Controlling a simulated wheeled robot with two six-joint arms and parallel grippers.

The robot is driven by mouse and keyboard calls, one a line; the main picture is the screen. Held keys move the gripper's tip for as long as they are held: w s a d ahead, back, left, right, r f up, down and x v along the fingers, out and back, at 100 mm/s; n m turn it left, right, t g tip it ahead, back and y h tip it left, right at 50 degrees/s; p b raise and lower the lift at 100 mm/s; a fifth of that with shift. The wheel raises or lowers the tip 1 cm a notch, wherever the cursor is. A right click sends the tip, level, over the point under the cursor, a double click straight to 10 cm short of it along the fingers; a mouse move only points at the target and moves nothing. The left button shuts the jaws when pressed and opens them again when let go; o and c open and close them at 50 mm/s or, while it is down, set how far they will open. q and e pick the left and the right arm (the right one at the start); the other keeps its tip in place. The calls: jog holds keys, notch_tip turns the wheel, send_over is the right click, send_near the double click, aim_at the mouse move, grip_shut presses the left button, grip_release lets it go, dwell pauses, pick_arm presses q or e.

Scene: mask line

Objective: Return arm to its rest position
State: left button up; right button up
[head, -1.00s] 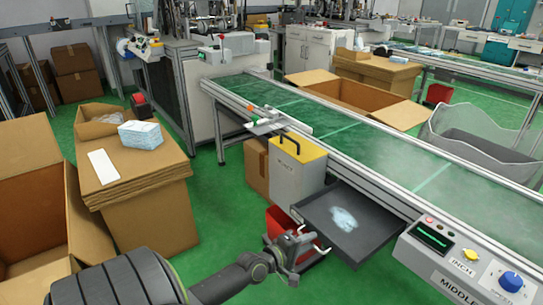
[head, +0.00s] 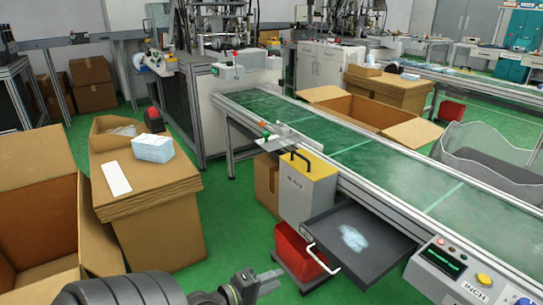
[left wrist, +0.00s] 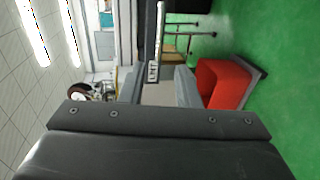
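My left gripper (head: 262,283) is at the bottom middle of the head view, in front of and below the pulled-out dark drawer (head: 385,262). It is apart from the drawer's pale handle (head: 322,260). Nothing shows held in it, but its fingers are too small and foreshortened to tell whether they are open. My right gripper is not in view.
A red bin (head: 298,248) stands on the floor beside the drawer; it also shows in the left wrist view (left wrist: 222,83). A green conveyor (head: 345,150) runs along the right. Cardboard boxes (head: 155,215) stand at left. Green floor (head: 235,215) between is free.

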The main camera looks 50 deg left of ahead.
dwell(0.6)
